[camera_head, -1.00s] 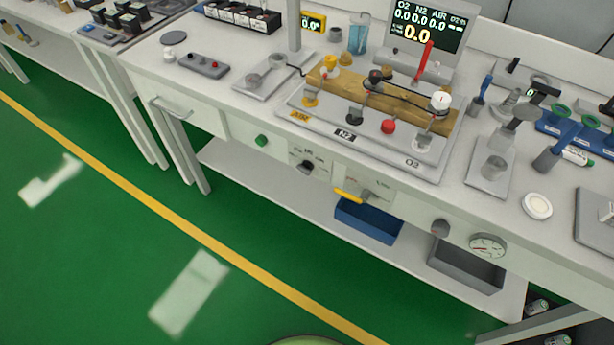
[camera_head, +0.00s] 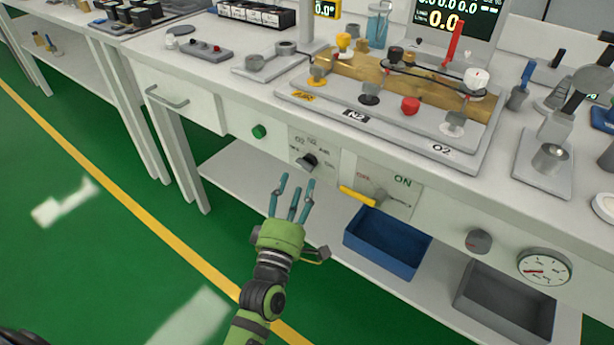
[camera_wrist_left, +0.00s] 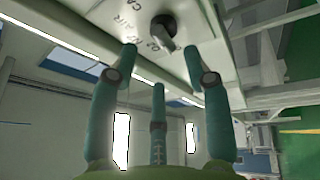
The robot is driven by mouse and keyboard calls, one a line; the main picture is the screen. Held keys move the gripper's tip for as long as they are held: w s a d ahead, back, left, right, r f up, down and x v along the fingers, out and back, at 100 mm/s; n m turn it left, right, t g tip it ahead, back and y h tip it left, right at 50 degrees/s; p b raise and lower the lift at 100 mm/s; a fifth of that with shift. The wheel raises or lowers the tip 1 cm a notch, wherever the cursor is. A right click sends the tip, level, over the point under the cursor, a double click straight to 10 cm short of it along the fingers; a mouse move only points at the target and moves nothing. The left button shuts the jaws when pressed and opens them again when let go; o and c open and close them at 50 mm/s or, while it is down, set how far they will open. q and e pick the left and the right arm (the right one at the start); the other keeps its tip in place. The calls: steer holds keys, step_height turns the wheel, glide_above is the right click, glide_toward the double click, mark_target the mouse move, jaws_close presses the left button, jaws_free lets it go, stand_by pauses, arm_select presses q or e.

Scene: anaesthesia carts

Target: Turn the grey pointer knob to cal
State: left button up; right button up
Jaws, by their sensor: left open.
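The grey pointer knob (camera_head: 307,162) is on the white front panel under the bench top, with small labels around it. In the left wrist view the knob (camera_wrist_left: 164,28) is at the top, its grey pointer angled down to the right; CAL, AIR, N2 and O2 are printed beside it. My left gripper (camera_head: 293,184), green with three teal fingers, is open and empty just below the knob. In the left wrist view its fingertips (camera_wrist_left: 160,58) are spread beneath the knob, apart from it. My right gripper is not in view.
A yellow-handled ON switch (camera_head: 358,196) is right of the knob, and a green button (camera_head: 259,131) is left. A blue bin (camera_head: 388,238) and a grey bin (camera_head: 505,300) are on the lower shelf. Green floor is clear in front.

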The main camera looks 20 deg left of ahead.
mark_target(304, 166)
arm_select(q)
steer(key=x, duration=0.5)
steer(key=shift+s, duration=0.1)
steer(key=shift+c, duration=0.4)
jaws_close()
